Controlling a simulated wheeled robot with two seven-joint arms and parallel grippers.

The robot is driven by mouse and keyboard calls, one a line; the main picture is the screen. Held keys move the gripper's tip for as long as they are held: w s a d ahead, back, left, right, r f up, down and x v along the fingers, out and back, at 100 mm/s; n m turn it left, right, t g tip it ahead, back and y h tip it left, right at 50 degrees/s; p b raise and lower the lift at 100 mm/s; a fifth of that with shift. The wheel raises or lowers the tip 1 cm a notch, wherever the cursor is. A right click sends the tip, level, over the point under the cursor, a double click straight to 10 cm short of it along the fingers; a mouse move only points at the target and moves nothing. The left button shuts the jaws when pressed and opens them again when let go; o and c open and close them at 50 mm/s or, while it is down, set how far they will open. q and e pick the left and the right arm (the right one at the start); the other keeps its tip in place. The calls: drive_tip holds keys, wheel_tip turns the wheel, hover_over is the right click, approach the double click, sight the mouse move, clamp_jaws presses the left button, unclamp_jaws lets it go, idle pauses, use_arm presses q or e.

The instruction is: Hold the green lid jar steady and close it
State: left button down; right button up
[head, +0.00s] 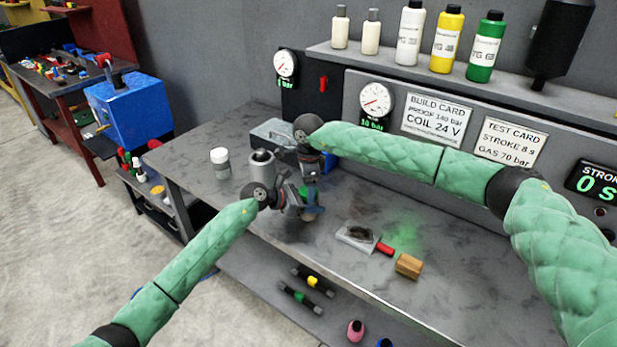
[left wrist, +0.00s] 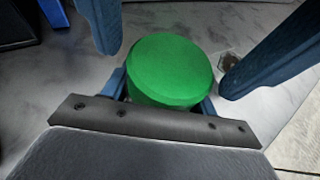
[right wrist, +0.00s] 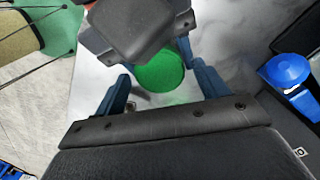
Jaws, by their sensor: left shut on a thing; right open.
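The green lid jar shows mostly as its round green lid (left wrist: 168,70) in the left wrist view; it also shows in the right wrist view (right wrist: 160,72) and as a small green patch in the head view (head: 303,191). The jar body is hidden. My left gripper (head: 309,208) is low at the bench and shut on the jar, its blue fingers at either side beneath the lid. My right gripper (right wrist: 162,88) is open, pointing down above the jar, with the lid between its spread fingers in view and apart from them. I cannot tell how tightly the lid sits.
A grey metal cup (head: 262,165) and a white-lidded jar (head: 220,163) stand left of the grippers. A small tray (head: 357,236), a red-handled item (head: 385,248) and a wooden block (head: 409,265) lie to the right. The bench front right is clear. Bottles line the shelf behind.

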drive_tip(key=shift+f, duration=0.3)
drive_tip(key=c, duration=1)
drive_tip(key=shift+m, duration=1.5)
drive_tip(key=o, duration=1.1)
